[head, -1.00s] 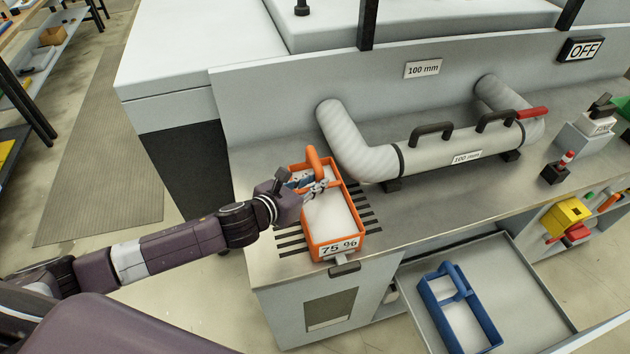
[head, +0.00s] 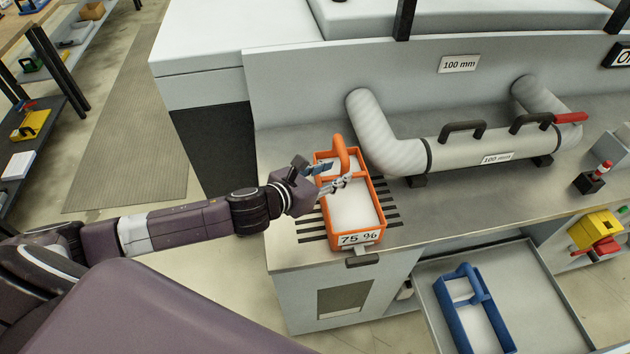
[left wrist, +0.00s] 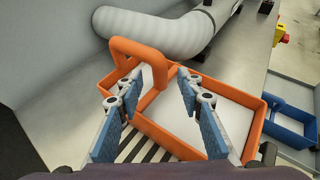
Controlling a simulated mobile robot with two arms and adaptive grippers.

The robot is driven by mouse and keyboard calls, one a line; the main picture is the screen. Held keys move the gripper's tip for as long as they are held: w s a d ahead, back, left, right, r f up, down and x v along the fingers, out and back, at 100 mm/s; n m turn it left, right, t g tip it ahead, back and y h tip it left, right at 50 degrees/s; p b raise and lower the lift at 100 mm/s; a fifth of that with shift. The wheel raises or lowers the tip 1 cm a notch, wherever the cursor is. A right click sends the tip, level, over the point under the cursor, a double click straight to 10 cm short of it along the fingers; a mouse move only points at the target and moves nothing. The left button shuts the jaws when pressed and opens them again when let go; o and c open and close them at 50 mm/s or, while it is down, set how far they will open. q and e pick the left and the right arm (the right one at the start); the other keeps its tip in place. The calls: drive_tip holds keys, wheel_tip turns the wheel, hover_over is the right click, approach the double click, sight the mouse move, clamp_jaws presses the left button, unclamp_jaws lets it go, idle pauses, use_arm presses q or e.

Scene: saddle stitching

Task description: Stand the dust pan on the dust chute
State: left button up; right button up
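An orange dust pan (head: 381,218) with an arched handle, pale contents and a "75 %" label stands upright on the dark-slotted dust chute (head: 390,202) at the bench's left end. My left gripper (head: 336,177) is at the pan's handle, above its rim. In the left wrist view the two blue-padded fingers (left wrist: 158,82) are spread apart, with the orange handle (left wrist: 128,46) close by the left finger. I cannot tell whether they touch. The gripper holds nothing. The arm and pan hide part of the slots. My right gripper is not in view.
A blue pan (head: 451,317) with pale contents lies in a grey tray (head: 530,290) below the bench. A grey pipe (head: 380,135) with black handles and a red lever (head: 572,117) runs behind. A small red-topped black block (head: 592,180) stands at right. Bench top right of the slots is clear.

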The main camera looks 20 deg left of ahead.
use_arm(q)
drive_tip(key=b+v, duration=0.2)
drive_tip(key=v, duration=0.7)
drive_tip(key=shift+s+r, duration=0.1)
